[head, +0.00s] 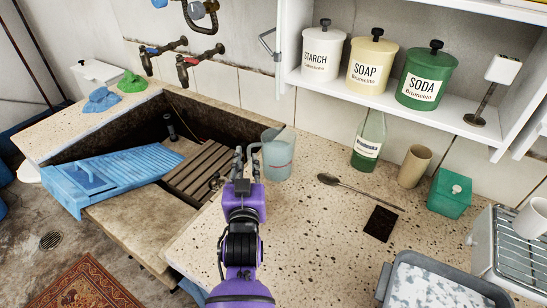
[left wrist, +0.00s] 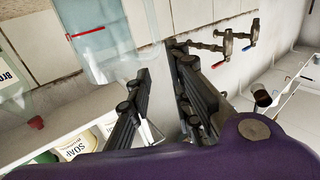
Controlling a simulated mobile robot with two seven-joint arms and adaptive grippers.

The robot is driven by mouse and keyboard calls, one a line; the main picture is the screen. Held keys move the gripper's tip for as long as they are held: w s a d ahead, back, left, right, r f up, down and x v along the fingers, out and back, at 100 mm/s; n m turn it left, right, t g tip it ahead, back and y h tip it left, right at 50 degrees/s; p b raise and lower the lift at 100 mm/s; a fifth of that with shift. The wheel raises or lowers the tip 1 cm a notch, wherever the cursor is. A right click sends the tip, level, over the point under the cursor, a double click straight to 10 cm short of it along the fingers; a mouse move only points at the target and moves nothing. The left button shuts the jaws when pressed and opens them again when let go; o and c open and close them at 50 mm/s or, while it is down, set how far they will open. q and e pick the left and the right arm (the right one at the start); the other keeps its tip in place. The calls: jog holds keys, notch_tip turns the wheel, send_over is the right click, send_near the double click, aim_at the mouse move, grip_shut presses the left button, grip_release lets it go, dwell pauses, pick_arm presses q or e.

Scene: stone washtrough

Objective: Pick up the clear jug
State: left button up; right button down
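The clear jug (head: 278,158) stands upright on the speckled stone counter, just right of the trough's edge. It is see-through, with a red line on its side and its handle toward the left. My left gripper (head: 246,158) is at the handle side of the jug, its fingers pointing away from me. In the left wrist view the jug (left wrist: 100,40) shows at the upper left, beyond the fingertips. The left gripper (left wrist: 162,66) is open, with a gap between its fingers. Whether a finger touches the handle I cannot tell. My right gripper is not in view.
Behind the jug is the tiled wall, with taps (head: 196,58) at the left. A green-tinted bottle (head: 369,140), a spoon (head: 350,187) and a tan cup (head: 414,166) stand or lie to the right. A blue washboard (head: 120,172) lies across the trough. A shelf (head: 400,103) overhangs the counter.

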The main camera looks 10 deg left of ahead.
aim_at(249, 153)
pick_arm(q)
notch_tip(249, 153, down, 4)
jog(key=shift+r, duration=0.2)
jog(key=shift+w+a+r, duration=0.1)
jog(key=shift+w+r, duration=0.2)
jog(key=shift+w, duration=0.3)
jog(key=x, duration=0.6)
jog(key=shift+w, duration=0.3)
jog(key=shift+c, duration=0.2)
grip_shut()
jog(key=shift+r, duration=0.2)
